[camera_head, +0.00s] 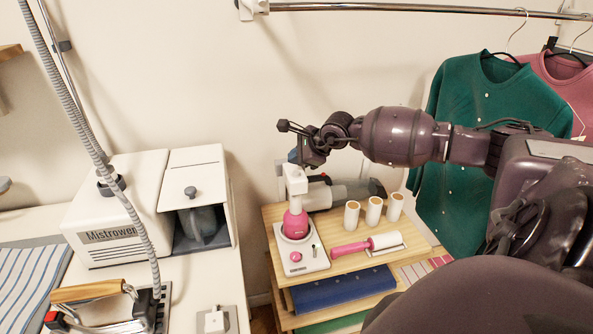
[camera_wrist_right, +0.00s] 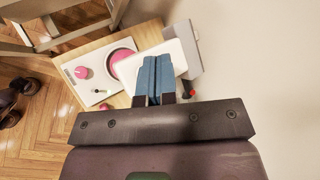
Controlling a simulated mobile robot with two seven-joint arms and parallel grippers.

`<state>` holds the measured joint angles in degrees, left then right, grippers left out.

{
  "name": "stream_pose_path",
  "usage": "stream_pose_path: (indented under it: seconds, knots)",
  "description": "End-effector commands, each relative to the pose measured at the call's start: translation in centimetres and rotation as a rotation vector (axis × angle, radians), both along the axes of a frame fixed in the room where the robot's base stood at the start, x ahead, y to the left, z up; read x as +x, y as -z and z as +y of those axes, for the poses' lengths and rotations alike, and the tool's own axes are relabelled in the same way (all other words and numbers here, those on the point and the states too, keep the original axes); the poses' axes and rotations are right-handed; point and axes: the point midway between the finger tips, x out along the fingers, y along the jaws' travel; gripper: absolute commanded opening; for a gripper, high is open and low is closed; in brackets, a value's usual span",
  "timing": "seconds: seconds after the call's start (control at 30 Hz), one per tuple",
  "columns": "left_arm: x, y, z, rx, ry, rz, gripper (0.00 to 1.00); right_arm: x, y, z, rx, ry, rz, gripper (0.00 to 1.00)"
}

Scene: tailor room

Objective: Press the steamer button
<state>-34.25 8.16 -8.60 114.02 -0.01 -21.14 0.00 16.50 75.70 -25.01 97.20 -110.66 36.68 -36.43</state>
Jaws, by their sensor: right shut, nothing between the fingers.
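A white and pink device, which looks like the steamer (camera_head: 295,222), stands upright on a white base plate (camera_head: 308,262) on a small wooden stand. A round pink button or knob (camera_head: 296,257) is on the front of the base; it also shows in the wrist view (camera_wrist_right: 83,72). My right gripper (camera_head: 293,156) is shut and empty, with its blue fingertips at the top of the device's white head. In the wrist view the shut fingers (camera_wrist_right: 152,80) overlap the white head (camera_wrist_right: 168,58); I cannot tell whether they touch. My left gripper is out of view.
A lint roller (camera_head: 368,244) and three white spools (camera_head: 374,210) share the wooden stand (camera_head: 415,243). A grey handheld appliance (camera_head: 340,194) lies behind. A white Mistrower box (camera_head: 115,215) and an iron (camera_head: 100,305) are at left. Green (camera_head: 490,140) and pink shirts hang at right.

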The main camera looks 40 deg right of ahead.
Motion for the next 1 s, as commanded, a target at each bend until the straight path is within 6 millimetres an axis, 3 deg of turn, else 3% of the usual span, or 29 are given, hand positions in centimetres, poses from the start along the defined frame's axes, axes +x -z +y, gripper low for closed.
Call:
stream_pose_path:
  seconds: [0.53, 1.0]
  knots:
    - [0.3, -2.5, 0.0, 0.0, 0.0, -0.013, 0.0, 0.0, -4.6, 0.0, 0.0, -0.001, -0.002, 0.0]
    - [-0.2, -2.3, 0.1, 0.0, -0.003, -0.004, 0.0, 0.0, -4.7, 0.0, 0.0, 0.0, 0.0, 0.0]
